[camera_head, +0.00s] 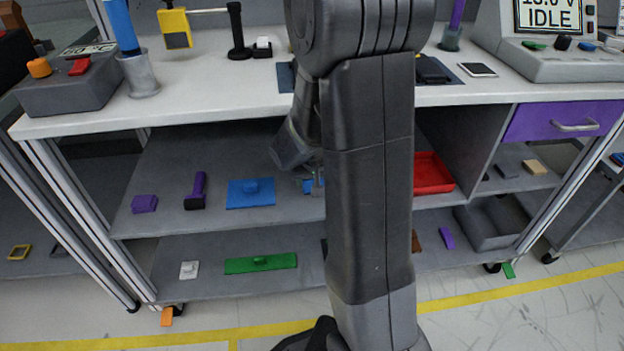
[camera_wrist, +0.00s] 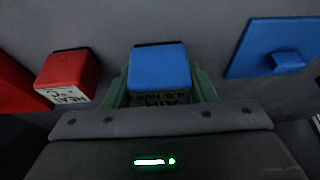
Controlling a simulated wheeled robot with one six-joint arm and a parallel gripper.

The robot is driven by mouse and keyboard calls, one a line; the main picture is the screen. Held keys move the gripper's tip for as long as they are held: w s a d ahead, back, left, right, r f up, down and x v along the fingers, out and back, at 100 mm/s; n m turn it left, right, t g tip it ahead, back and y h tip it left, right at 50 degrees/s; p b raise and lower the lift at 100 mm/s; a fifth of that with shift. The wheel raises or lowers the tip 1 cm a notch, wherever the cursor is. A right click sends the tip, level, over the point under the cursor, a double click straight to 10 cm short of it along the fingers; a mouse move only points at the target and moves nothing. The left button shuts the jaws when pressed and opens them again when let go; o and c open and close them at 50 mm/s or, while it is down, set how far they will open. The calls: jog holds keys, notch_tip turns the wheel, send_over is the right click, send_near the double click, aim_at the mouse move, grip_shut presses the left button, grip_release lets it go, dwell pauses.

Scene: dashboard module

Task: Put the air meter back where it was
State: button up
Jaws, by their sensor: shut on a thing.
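The air meter (camera_wrist: 158,70) is a blue-topped block with a dark face whose printed label begins "AIR". It sits between the two greenish fingers of my gripper (camera_wrist: 160,88), which is shut on it. In the head view my gripper (camera_head: 314,184) is low over the upper shelf (camera_head: 160,172) under the bench top, mostly hidden behind my arm. A bit of blue shows there beside the fingers. I cannot tell whether the meter touches the shelf or hangs just above it.
In the wrist view a red block labelled "HEAT" (camera_wrist: 68,72) stands left of the meter, and a blue plate with a knob (camera_wrist: 262,48) lies right. In the head view a red tray (camera_head: 432,172) and purple pieces (camera_head: 145,204) share the shelf. The bench top overhangs it.

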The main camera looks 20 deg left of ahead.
jog(key=shift+w+a+f+b, duration=0.3)
jog(key=shift+w+f+b, duration=0.2)
jog(key=shift+f, duration=0.25)
jog(key=shift+f, duration=0.2)
jog(key=o, duration=1.1)
jog(key=shift+c, duration=0.2)
jog(key=shift+s+r+p, duration=0.1)
jog(key=shift+r+p, duration=0.25)
jog(key=shift+r, duration=0.2)
jog(key=s+d, duration=0.2)
jog(key=s, duration=0.1)
jog(key=s+d, duration=0.2)
jog(key=s, duration=0.2)
jog(key=s+d+b, duration=0.1)
jog(key=s+d, duration=0.1)
jog(key=s, duration=0.1)
jog(key=shift+s+d+r, duration=0.2)
jog(key=shift+s+d, duration=0.05)
jog(key=shift+d, duration=0.05)
